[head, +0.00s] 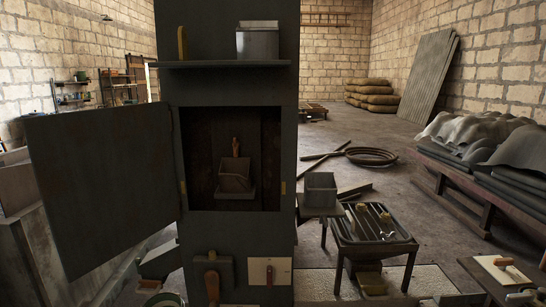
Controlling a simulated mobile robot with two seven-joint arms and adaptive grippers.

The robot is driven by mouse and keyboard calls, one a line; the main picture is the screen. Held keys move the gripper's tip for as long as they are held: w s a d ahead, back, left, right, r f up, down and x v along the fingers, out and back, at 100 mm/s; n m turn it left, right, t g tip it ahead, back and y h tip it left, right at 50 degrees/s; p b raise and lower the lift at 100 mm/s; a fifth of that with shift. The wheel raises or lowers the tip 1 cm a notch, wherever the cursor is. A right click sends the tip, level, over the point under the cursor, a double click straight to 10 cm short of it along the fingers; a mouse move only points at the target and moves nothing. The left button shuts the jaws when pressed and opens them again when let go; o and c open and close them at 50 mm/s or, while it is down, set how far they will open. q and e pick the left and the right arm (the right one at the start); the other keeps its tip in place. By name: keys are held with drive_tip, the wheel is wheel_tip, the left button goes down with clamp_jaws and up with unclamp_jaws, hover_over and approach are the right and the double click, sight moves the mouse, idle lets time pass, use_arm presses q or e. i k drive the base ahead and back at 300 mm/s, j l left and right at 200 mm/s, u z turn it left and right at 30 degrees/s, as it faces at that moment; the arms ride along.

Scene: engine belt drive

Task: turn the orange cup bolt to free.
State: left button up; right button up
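A grey cabinet (288,150) stands in front of me with its door (105,180) swung open to the left. Inside the dark opening, a tilted grey-brown cup (235,177) sits at the back. Neither of my grippers can be made out in the head view, and nothing is seen touching the bolt or cup.
A shelf (215,65) above the opening holds a metal box (258,44). An open grey box (320,189) sits on the cabinet's right. Below are a brown handle (212,286) and a pale plate (270,271). A low tool table (372,237) stands right.

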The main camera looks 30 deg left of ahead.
sight(235, 144)
drive_tip(key=u, duration=1.15)
